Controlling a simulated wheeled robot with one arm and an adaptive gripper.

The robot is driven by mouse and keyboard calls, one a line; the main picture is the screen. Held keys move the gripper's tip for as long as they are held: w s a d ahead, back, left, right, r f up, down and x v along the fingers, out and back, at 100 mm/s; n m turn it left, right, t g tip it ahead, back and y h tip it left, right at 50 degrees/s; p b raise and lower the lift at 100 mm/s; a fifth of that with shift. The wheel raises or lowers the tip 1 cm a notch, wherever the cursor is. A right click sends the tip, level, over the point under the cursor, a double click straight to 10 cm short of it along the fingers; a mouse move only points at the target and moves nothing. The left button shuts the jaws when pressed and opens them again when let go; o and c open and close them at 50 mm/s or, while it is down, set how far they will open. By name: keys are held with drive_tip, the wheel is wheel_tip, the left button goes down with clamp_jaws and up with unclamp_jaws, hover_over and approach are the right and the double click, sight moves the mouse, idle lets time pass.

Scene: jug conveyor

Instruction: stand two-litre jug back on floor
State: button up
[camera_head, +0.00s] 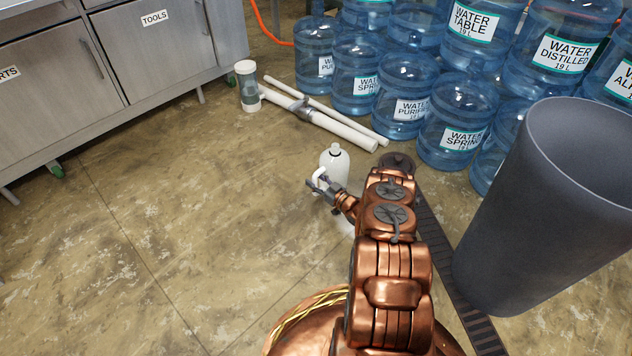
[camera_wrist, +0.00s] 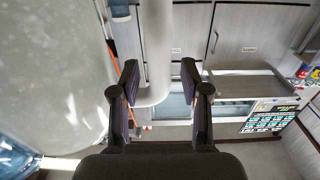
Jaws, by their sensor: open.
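The white jug (camera_head: 336,165) is beside my gripper in the head view, its neck toward the top of the picture. It looks roughly upright, but my arm hides its lower right part, and I cannot tell whether its base rests flat on the floor. My gripper (camera_head: 322,184) is open at the jug's left side, by the handle. In the wrist view, my two dark fingers (camera_wrist: 159,85) are apart. A pale, rounded bar (camera_wrist: 155,45), apparently the handle, shows between them. A large pale surface (camera_wrist: 50,70), apparently the jug's body, fills the left.
Blue water bottles (camera_head: 405,95) stand stacked at the back. A tall grey bin (camera_head: 545,200) is at right, beside a dark floor strip (camera_head: 440,235). Floor at left is clear, before metal cabinets (camera_head: 130,50).

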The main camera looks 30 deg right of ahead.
drive_tip(key=p+v, duration=0.3)
drive_tip(key=v, duration=0.4)
drive_tip(key=shift+s+d+p, duration=0.3)
drive_tip(key=shift+s+d, duration=0.05)
drive_tip(key=shift+r, duration=0.1)
